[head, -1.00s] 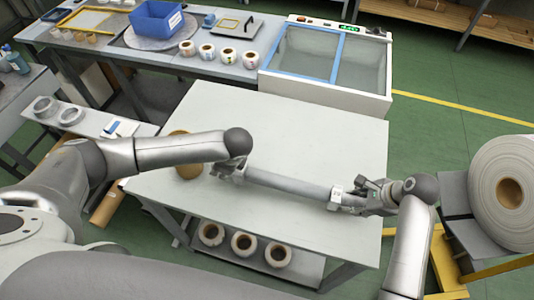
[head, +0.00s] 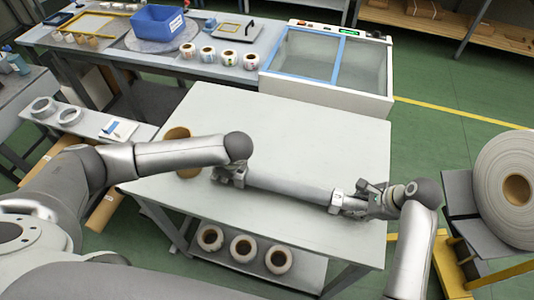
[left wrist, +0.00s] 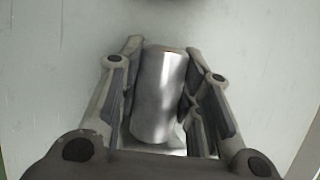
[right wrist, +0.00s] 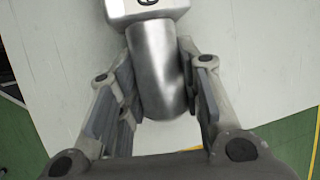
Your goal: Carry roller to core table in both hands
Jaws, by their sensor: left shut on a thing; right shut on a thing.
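The roller (head: 290,189) is a smooth grey metal cylinder lying across the view over the pale table (head: 320,120). My left gripper (head: 232,177) is shut on its left end. My right gripper (head: 352,202) is shut on its right end, next to a light block. In the left wrist view the roller (left wrist: 158,95) sits between both fingers. In the right wrist view the roller's end (right wrist: 157,70) sits between the fingers, with the block (right wrist: 145,9) beyond. I cannot tell how high the roller is above the tabletop.
A brown core (head: 178,134) stands on the table's left side, partly behind my left arm. Several cores lie on the lower shelf (head: 300,270). A glass-topped machine (head: 330,65) adjoins the far edge. A large white roll (head: 490,190) stands at right. The tabletop's far half is clear.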

